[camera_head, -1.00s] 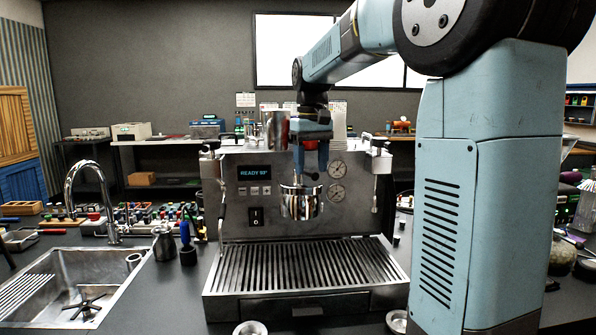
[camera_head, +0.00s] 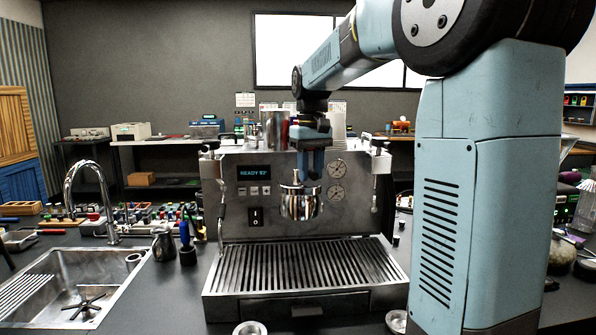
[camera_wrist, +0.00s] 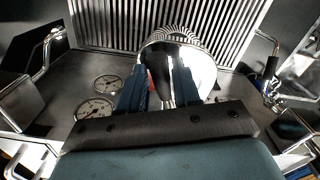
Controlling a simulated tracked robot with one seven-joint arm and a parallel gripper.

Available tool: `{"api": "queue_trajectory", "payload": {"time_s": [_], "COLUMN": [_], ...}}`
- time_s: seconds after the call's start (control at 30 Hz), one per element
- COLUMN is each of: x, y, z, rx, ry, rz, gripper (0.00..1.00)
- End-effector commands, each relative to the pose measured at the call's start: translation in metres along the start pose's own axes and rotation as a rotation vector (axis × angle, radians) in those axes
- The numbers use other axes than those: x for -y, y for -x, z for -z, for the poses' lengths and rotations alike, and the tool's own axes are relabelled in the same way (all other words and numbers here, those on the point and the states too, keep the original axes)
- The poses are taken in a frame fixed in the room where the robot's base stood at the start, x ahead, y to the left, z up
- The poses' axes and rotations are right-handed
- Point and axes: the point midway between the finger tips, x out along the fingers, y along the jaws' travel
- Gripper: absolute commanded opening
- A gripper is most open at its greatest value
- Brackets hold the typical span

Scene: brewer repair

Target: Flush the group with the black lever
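The espresso machine (camera_head: 275,190) stands on the counter, its display reading READY. Its chrome group (camera_head: 301,204) hangs at the front centre; it also shows in the wrist view (camera_wrist: 200,62). My gripper (camera_head: 310,176) points down at the top of the group, in front of the panel. In the wrist view its two blue fingers (camera_wrist: 160,75) are apart, with a narrow dark and chrome piece of the group between them. I cannot see clearly whether they touch it.
Two gauges (camera_head: 337,180) sit right of the group. Steam wands (camera_head: 375,190) hang at the machine's sides. The slatted drip tray (camera_head: 306,268) below is clear. A sink (camera_head: 60,285) is at left. Small metal cups (camera_head: 250,328) stand in front.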

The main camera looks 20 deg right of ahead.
Motion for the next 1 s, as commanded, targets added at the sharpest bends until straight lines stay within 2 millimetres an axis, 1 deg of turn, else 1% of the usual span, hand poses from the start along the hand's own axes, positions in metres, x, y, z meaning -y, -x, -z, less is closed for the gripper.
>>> {"api": "queue_trajectory", "payload": {"time_s": [0.1,1.0], "x": [0.001,0.031], "y": [0.0,0.0], "z": [0.0,0.006], "rx": [0.0,0.0], "ry": [-0.011,-0.42], "rz": [0.0,0.0], "gripper": [0.32,0.32]}}
